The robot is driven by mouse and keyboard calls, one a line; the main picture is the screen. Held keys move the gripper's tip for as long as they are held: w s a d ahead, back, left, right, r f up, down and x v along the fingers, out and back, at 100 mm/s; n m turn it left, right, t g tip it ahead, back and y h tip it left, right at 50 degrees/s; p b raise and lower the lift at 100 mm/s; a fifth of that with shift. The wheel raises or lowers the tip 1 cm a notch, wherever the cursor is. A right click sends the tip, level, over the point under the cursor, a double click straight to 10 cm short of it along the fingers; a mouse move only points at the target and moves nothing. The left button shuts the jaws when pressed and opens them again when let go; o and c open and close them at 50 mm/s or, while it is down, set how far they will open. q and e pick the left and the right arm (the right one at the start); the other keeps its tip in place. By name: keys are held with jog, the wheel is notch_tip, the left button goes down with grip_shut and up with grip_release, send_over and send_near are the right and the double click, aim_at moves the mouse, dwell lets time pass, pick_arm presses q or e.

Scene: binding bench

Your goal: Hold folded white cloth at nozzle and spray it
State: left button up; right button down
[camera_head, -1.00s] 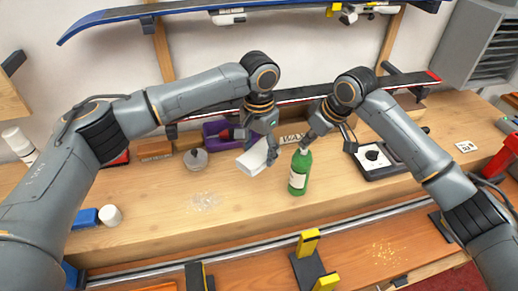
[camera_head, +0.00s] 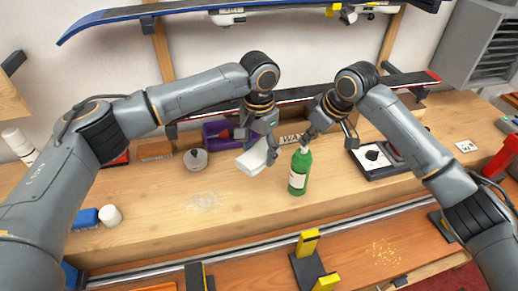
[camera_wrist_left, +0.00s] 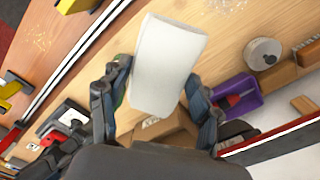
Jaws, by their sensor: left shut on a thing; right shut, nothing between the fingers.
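The folded white cloth (camera_head: 257,155) is held in my left gripper (camera_head: 272,148), just left of the green bottle. In the left wrist view the cloth (camera_wrist_left: 168,62) reaches out from between the two fingers. The green spray bottle (camera_head: 299,172) stands upright on the bench with a pale label. In the wrist view it is mostly hidden behind a finger. My right gripper (camera_head: 306,138) is shut and empty at the top of the bottle. It hides the nozzle, and I cannot tell whether it touches.
A round grey tin (camera_head: 196,159) and a purple tray (camera_head: 216,134) are behind and left of the cloth. A black-framed device (camera_head: 374,158) sits right. The bench front (camera_head: 240,205) is mostly clear.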

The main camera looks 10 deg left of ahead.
jog(key=shift+f, duration=0.6)
dwell(0.3)
jog(key=shift+r, duration=0.6)
notch_tip(320, 180, up, 7)
dwell(0.8)
jog(key=shift+r, duration=0.15)
jog(key=v, duration=1.1)
jog(key=shift+d+r, duration=0.15)
jog(key=shift+r, duration=0.25)
jog(key=shift+s+f, duration=0.1)
